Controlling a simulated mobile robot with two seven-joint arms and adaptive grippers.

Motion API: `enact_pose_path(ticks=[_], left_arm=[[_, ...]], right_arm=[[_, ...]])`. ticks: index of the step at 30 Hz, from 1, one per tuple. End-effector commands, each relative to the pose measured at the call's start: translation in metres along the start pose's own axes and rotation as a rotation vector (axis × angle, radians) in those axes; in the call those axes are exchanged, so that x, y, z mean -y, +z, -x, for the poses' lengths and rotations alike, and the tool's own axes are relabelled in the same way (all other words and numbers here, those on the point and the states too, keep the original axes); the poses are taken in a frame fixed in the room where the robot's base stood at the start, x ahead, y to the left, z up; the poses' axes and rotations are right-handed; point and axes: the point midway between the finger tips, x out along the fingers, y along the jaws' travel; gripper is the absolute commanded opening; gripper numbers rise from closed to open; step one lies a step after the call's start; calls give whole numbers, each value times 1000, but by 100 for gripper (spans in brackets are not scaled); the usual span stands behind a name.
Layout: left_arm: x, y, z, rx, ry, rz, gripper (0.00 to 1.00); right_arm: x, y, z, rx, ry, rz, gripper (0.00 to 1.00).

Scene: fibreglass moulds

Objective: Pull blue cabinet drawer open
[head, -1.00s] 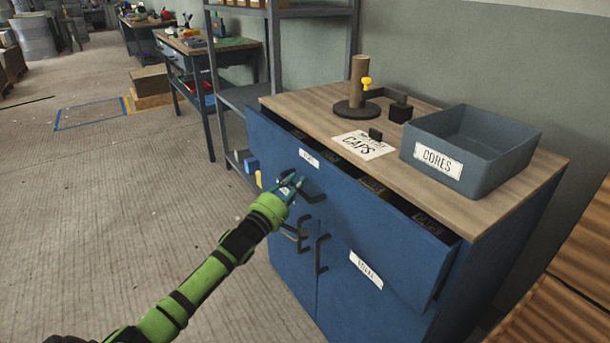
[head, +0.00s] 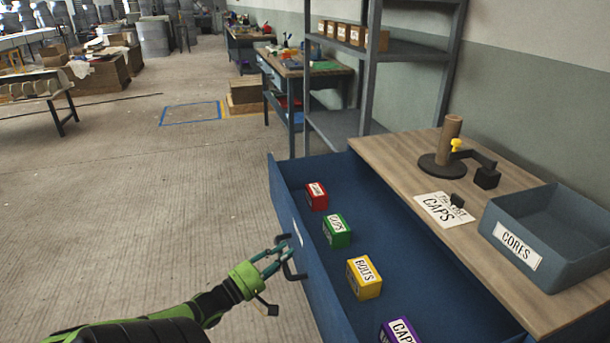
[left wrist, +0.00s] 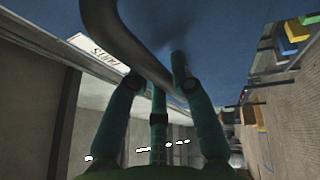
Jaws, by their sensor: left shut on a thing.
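The blue cabinet's drawer (head: 301,240) stands well out from the cabinet, and its inside shows. My left gripper (head: 283,256) is shut on the dark drawer handle (head: 292,272) on the front face. In the left wrist view the handle (left wrist: 135,45) curves between my gripper's fingers (left wrist: 153,90), close to the blue front. Inside the drawer, a red box (head: 316,196), a green box (head: 337,231), a yellow box (head: 364,278) and a purple box (head: 400,331) stand in a row. My right gripper is not in view.
The wooden cabinet top (head: 400,165) holds a grey "CORES" bin (head: 555,235), a post on a round base (head: 446,150) and a "CAPS" sheet (head: 443,209). A metal shelf rack (head: 372,80) stands behind. The floor (head: 150,210) left of the drawer is clear.

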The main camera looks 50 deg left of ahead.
Motion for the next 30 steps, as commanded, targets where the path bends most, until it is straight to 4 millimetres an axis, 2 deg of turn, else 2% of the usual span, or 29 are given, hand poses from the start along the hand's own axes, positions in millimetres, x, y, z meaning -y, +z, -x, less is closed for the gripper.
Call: enact_pose_path(ticks=[3, 7, 21, 22, 23, 24, 30], left_arm=[[-4, -5, 13, 1, -1, 2, 0], [-5, -9, 22, 1, 1, 2, 0], [-5, -10, 26, 1, 1, 2, 0], [-5, -10, 26, 1, 1, 2, 31], [-5, -10, 26, 1, 1, 2, 43], [-5, -10, 26, 1, 1, 2, 49], [-5, -10, 26, 1, 1, 1, 49]], right_arm=[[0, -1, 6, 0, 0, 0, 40], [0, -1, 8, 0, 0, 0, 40], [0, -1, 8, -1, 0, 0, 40], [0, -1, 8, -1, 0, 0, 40], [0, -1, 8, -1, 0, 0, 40], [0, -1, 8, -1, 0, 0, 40], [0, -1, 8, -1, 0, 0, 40]])
